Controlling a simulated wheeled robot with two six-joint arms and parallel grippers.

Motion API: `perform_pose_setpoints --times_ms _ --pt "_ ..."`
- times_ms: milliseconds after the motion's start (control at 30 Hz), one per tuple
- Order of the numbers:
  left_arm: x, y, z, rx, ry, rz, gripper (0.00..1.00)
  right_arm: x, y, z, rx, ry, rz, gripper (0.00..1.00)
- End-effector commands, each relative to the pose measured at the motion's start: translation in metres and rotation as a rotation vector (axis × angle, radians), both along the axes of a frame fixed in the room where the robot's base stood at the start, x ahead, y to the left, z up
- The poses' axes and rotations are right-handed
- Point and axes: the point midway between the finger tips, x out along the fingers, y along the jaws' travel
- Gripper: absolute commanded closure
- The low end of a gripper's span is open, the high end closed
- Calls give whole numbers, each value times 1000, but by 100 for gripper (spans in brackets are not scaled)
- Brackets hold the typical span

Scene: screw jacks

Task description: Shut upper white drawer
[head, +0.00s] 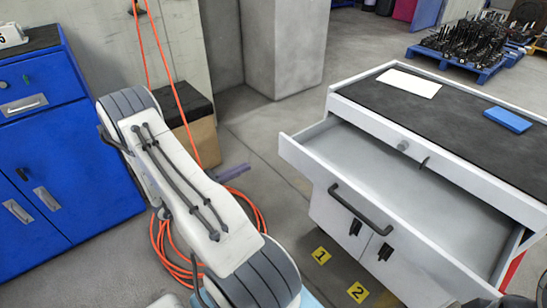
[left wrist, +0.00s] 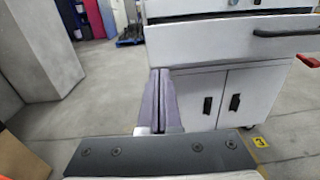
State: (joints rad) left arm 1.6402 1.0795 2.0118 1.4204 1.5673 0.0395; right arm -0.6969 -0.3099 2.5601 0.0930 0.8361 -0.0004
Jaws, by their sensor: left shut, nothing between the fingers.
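The white cabinet (head: 395,120) stands at the right in the head view, with a black top. Its upper white drawer (head: 400,190) is pulled out and looks empty; a dark bar handle (head: 360,208) is on its front. In the left wrist view the drawer front (left wrist: 215,42) spans the upper right, above two closed doors (left wrist: 215,98). My left gripper (head: 235,172) is left of the drawer's near left corner, apart from it in the head view. Its purple fingers (left wrist: 162,98) are together with nothing between them. My right gripper is not in view.
A white sheet (head: 409,83) and a blue box (head: 507,120) lie on the cabinet top. A blue cabinet (head: 60,150) stands at the left. Orange cable (head: 165,245) lies on the floor near my left arm. Floor between the pillar (head: 285,45) and white cabinet is clear.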

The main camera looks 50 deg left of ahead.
Motion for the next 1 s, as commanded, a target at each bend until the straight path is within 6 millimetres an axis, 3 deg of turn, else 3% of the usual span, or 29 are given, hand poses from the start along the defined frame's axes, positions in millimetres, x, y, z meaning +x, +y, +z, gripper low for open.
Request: perform_pose_setpoints --times_ms 67,167,700,1000 --pt "-7 7 -5 -10 -10 40 100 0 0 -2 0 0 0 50" --pt "-1 9 -5 -14 -12 49 100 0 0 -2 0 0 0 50" --pt "104 4 -5 -10 -11 43 100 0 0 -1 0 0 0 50" --pt "130 3 -5 -11 -11 45 100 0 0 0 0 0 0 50"
